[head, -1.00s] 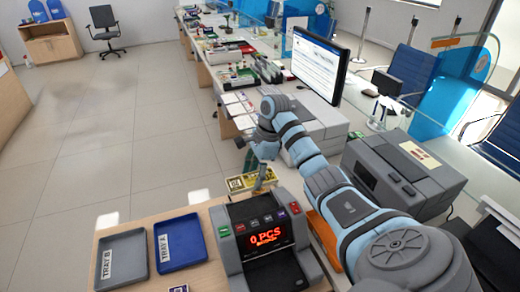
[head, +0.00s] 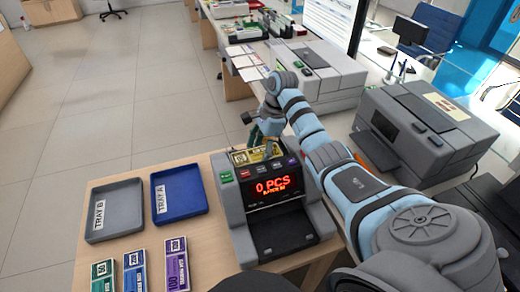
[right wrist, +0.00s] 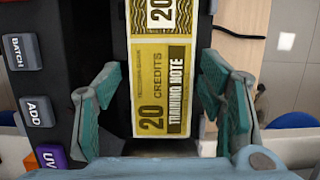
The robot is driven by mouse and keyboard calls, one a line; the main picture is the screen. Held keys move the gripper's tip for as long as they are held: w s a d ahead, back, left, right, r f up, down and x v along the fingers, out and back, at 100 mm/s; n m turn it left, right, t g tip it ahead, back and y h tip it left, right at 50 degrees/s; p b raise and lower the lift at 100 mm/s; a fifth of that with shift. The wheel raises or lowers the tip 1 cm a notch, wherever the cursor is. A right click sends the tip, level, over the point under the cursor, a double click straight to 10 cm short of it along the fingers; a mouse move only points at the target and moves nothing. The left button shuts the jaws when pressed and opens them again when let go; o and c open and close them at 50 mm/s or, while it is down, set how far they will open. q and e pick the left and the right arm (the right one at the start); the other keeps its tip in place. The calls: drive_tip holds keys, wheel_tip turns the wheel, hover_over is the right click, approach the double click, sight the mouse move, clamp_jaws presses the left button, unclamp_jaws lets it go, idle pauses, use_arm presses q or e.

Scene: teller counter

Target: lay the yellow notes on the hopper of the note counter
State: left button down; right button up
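The yellow notes (head: 243,158) lie at the top of the grey note counter (head: 233,205), on its dark hopper behind the button row. In the right wrist view the yellow notes (right wrist: 160,85) read "20 credits, training note" and lie lengthwise between my fingers. My right gripper (head: 263,144) is over the hopper. Its green fingers stand apart in the right wrist view (right wrist: 160,75), with a gap on each side of the notes. The counter's display reads "0 PCS". My left gripper is not in view.
Grey tray B (head: 118,198) and blue tray A (head: 184,207) stand left of the counter. Green (head: 103,276), blue (head: 134,272) and purple (head: 176,262) note bundles lie in front of them. A grey printer-like machine (head: 425,140) stands to the right, beyond my right arm.

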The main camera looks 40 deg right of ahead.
drive_tip(key=shift+r, duration=0.25)
drive_tip(key=v, duration=0.5)
drive_tip(key=shift+r+p, duration=0.25)
drive_tip(key=shift+p, duration=0.15)
drive_tip(key=p+v, duration=0.5)
drive_tip(key=v, duration=0.1)
drive_tip(key=shift+r+p, duration=0.15)
drive_tip(key=shift+p, duration=0.15)
drive_tip(key=shift+s+d, duration=0.1)
drive_tip(key=shift+s, duration=0.1)
